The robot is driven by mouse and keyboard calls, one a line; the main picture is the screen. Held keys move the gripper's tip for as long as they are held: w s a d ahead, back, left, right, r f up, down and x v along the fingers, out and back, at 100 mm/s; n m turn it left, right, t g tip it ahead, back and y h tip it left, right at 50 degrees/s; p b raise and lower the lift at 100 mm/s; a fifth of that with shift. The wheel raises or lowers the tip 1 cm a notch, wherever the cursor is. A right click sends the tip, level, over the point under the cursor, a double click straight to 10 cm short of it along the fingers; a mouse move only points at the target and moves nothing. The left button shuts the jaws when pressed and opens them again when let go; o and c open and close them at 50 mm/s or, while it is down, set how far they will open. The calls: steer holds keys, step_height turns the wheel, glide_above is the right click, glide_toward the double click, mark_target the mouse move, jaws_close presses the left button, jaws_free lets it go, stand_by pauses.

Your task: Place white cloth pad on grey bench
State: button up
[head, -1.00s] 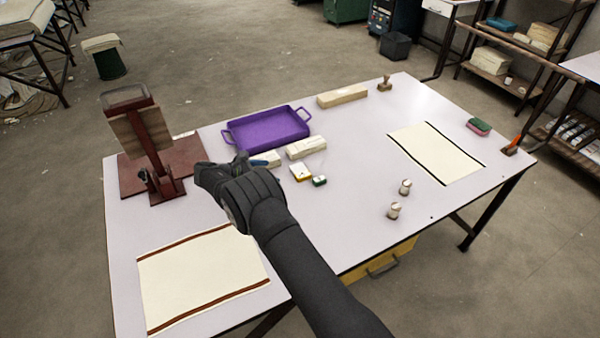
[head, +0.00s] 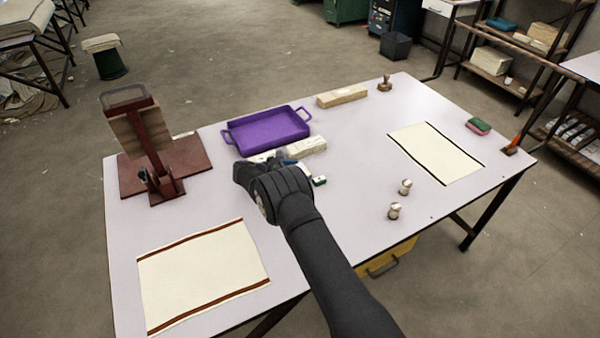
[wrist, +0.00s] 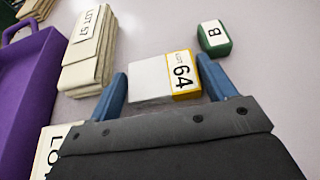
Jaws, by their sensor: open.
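A small white pad (wrist: 150,80) with a yellow-edged label marked 64 lies on the pale grey bench (head: 350,240). In the wrist view it lies between the blue fingertips of my gripper (wrist: 165,84). The fingers are open, one on each side, and I cannot tell if either touches it. In the head view my gripper (head: 283,164) is low over the middle of the bench, and my arm hides most of the pad. A folded cream cloth stack (wrist: 92,52) labelled LOT 57 lies to the left in the wrist view.
A green block (wrist: 214,37) marked B lies close to my right finger. A purple tray (head: 265,130) stands behind my gripper. A dark red press (head: 160,170) is at left. Striped cloths (head: 205,272) (head: 437,152) lie flat at both ends.

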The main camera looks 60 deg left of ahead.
steer(key=c, duration=0.7)
